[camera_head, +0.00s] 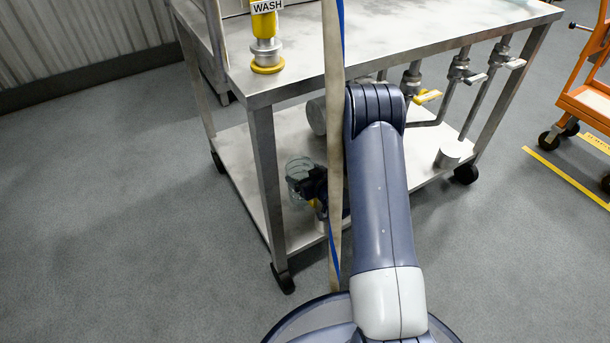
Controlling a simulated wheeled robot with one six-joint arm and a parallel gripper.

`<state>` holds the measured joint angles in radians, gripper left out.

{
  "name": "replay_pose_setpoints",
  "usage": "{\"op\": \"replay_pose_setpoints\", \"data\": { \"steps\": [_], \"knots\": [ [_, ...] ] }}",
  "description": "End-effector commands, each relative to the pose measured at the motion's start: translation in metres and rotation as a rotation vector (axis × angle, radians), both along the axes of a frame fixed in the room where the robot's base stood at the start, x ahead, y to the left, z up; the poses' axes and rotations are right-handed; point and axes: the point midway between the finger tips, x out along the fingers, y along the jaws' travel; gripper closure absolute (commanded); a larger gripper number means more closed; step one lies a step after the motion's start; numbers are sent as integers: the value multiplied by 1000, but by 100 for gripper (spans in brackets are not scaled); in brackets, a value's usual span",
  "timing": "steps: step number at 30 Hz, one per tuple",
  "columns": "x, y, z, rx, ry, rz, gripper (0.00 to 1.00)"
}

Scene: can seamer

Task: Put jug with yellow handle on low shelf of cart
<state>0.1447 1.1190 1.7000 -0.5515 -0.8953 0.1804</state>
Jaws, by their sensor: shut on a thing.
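A clear jug (297,168) shows above the left part of the low shelf (289,143) of the metal cart (430,38). My gripper (308,186), small and dark, is shut on the jug at its right side. A bit of yellow (315,203) shows just below my gripper; I cannot tell whether it is the jug's handle. My arm and a hanging strap hide much of this spot. I cannot tell whether the jug's base touches the shelf.
A yellow-and-grey fitting labelled WASH (265,40) stands on the cart top. Pipes and valves (461,70) rise from the low shelf at the right. A beige-and-blue strap (334,120) hangs in front. An orange trolley (590,95) stands far right. The floor at left is clear.

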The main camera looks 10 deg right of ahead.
Motion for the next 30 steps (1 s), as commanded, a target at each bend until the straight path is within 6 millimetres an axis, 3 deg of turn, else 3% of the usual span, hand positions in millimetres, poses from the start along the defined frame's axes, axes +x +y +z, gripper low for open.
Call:
{"op": "replay_pose_setpoints", "data": {
  "steps": [6, 16, 30],
  "knots": [
    [0, 0, -1, 0, 0, 0, 0],
    [-1, 0, 4, 0, 0, 0, 0],
    [-82, -27, 41, 1, 2, -4, 0]
  ]
}}
